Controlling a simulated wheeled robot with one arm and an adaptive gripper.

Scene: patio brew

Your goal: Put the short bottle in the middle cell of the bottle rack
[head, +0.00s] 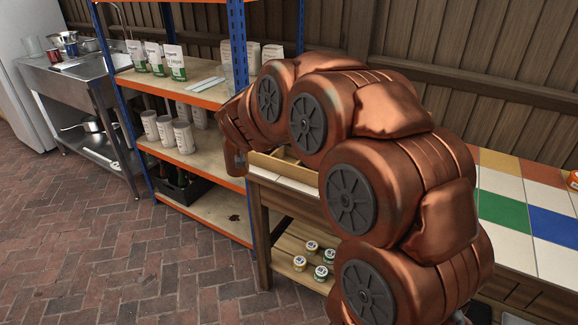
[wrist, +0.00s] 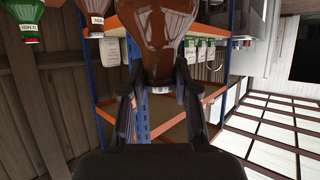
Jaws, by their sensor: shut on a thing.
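My gripper (wrist: 163,97) is shut on a brown glass bottle (wrist: 160,35) in the wrist view. The fingers close on its narrow neck end, and its wider body reaches the top edge of that picture, which looks upside down. I cannot tell its full height. In the head view my arm hides the gripper and nearly all of what it holds. A pale wooden open-topped box (head: 268,162), possibly the bottle rack, stands on the counter partly behind my arm.
A blue and orange shelf (head: 205,97) with bags and canisters stands to the left. Small jars (head: 311,246) sit under the tiled counter (head: 502,209).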

